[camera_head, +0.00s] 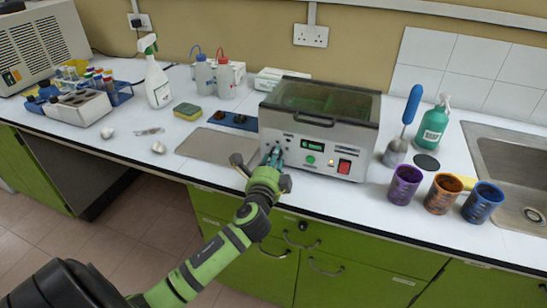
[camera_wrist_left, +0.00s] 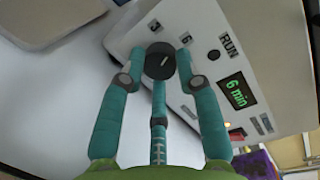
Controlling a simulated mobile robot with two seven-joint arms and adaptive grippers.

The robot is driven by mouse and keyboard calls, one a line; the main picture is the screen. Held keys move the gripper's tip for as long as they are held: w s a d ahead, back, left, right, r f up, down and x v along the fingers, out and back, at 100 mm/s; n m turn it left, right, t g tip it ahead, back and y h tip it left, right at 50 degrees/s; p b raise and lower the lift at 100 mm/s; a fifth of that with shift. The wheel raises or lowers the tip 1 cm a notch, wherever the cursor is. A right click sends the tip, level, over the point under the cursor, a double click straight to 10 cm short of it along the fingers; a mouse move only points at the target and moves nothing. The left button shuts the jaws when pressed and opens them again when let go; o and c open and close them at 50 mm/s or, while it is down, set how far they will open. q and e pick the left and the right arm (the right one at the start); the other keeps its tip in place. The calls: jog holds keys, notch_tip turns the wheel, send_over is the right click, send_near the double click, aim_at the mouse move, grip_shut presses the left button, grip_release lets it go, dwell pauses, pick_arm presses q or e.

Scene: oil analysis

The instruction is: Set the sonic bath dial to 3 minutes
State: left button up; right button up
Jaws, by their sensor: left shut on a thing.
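The sonic bath (camera_head: 318,125) is a grey box with a clear lid on the counter. Its front panel has a green display (camera_head: 312,145), a green button and a red switch. In the left wrist view the display (camera_wrist_left: 236,91) reads "6 min". The black dial (camera_wrist_left: 160,61) has a light pointer line and lies near printed marks "3" and "6". My left gripper (camera_wrist_left: 159,68) is shut on the dial, with teal fingers on both sides of it. In the head view the left gripper (camera_head: 272,158) is at the left of the panel and hides the dial. My right gripper is not in view.
Purple (camera_head: 405,185), orange (camera_head: 443,193) and blue (camera_head: 483,202) cups stand right of the bath, near the sink (camera_head: 515,170). A green bottle (camera_head: 433,125) stands behind them. A flat grey plate (camera_head: 210,145) lies left of the bath.

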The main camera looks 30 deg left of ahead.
pick_arm(q)
jog(key=n+p, duration=0.1)
jog(key=n, duration=0.2)
jog(key=shift+r+h+p, duration=0.15)
jog(key=shift+h+p, duration=0.15)
jog(key=shift+h, duration=0.1)
jog(key=shift+n+g+h+p, duration=0.35)
jog(key=shift+n+p, duration=0.65)
jog(key=shift+n, duration=1)
jog(key=o, duration=1.1)
jog(key=shift+o, duration=0.2)
jog(key=v, duration=1.2)
